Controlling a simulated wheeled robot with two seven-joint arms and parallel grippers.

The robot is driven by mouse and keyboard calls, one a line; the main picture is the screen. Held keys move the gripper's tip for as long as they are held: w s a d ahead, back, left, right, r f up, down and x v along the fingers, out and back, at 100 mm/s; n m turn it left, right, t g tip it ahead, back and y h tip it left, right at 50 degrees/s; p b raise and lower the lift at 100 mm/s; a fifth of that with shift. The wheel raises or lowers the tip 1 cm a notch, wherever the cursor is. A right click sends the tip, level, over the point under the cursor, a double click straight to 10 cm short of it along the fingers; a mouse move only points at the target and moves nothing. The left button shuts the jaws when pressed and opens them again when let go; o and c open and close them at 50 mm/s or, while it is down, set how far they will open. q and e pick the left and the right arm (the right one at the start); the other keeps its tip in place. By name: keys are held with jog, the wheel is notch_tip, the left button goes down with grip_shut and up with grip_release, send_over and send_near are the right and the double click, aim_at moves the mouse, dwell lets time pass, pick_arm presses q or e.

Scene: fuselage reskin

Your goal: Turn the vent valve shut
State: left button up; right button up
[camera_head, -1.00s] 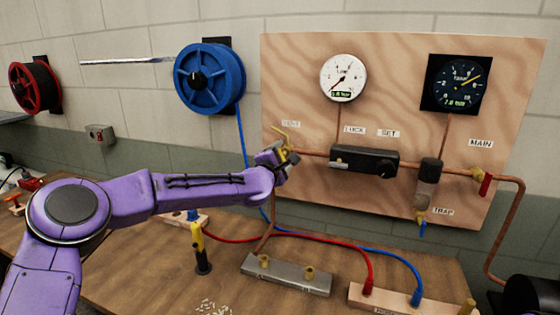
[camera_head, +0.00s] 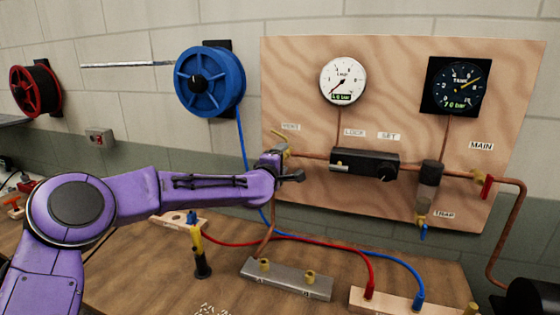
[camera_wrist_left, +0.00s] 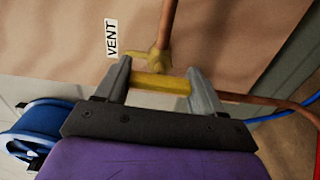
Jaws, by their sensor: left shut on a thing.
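The vent valve (camera_head: 287,153) is a small brass fitting at the left end of the copper pipe on the wooden panel, below the VENT label (camera_head: 291,127). In the left wrist view, its yellow lever (camera_wrist_left: 160,84) lies crosswise between the two grey fingers. The brass valve body (camera_wrist_left: 158,59) is just beyond the lever. My left gripper (camera_head: 290,167) is shut on this lever, and it also shows in the left wrist view (camera_wrist_left: 158,78). In the head view, the gripper hides part of the valve. My right gripper is not in view.
A black regulator (camera_head: 364,163) sits right of the valve, under a white gauge (camera_head: 343,80). A blue hose reel (camera_head: 209,80) hangs left of the panel. A yellow-and-black tool (camera_head: 200,255) stands on the bench, below my left forearm. Hoses cross the bench.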

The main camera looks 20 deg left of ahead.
pick_arm(q)
jog(key=o, duration=1)
jog(key=shift+o, duration=0.2)
jog(key=s+b, duration=0.3)
jog(key=s, duration=0.7)
jog(key=shift+s+a+b, duration=0.2)
jog(key=shift+a+b, duration=0.05)
jog(key=shift+b, duration=0.15)
